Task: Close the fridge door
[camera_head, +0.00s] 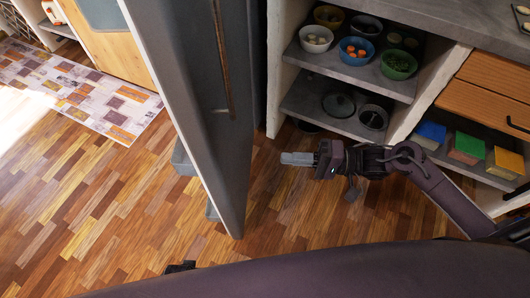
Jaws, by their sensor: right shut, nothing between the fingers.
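The fridge door (200,100) is the tall grey panel running from the top of the view down to the middle, standing open edge-on towards me. A long vertical handle strip (221,55) shows on its right-hand face. Grey door shelves (183,160) stick out on its left side. My right gripper (284,158) is shut and empty, a little to the right of the door's lower part and apart from it. The fridge's inside is hidden. A small dark part at the bottom edge may belong to my left arm; the left gripper cannot be made out.
Open counter shelves (345,65) with several bowls and pans stand right of the door. Coloured boxes (468,147) sit on a low shelf beneath a wooden drawer (490,100). A patterned rug (75,88) lies at the left. The wooden floor (100,210) left of the door is clear.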

